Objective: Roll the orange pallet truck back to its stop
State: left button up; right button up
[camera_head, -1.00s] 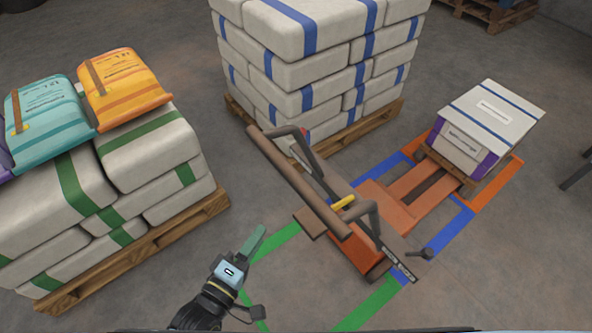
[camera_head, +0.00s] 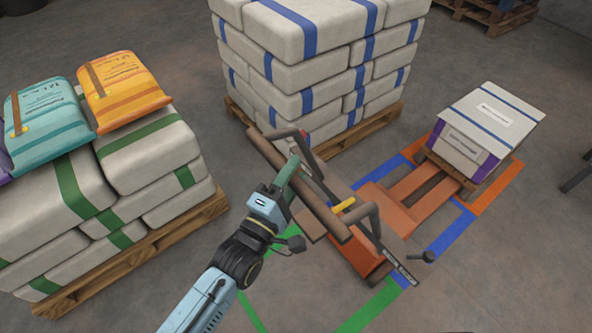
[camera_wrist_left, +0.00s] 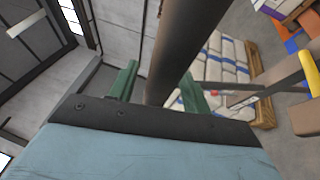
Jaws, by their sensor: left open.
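The orange pallet truck (camera_head: 357,252) stands on the floor, its forks under a small pallet carrying a white and purple box (camera_head: 489,118). Its brown handle bar (camera_head: 322,210) runs diagonally across the near end. My left gripper (camera_head: 290,172) is at the upper left part of this bar in the head view. In the left wrist view the bar (camera_wrist_left: 185,50) passes between the two green fingers (camera_wrist_left: 158,88), which stand apart on either side of it. Whether either finger touches the bar cannot be told. My right gripper is not in view.
White sacks with blue bands (camera_head: 310,75) are stacked on a wooden pallet behind the truck. Green-banded sacks (camera_head: 150,150) on a pallet stand at the left, with teal and orange sacks on top. Green, blue and orange floor lines (camera_head: 450,232) surround the truck. Bare floor lies at the lower right.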

pick_arm(q)
jog(key=shift+w+d+r, duration=0.1)
jog(key=shift+w+d, duration=0.25)
jog(key=shift+w, duration=0.2)
grip_shut()
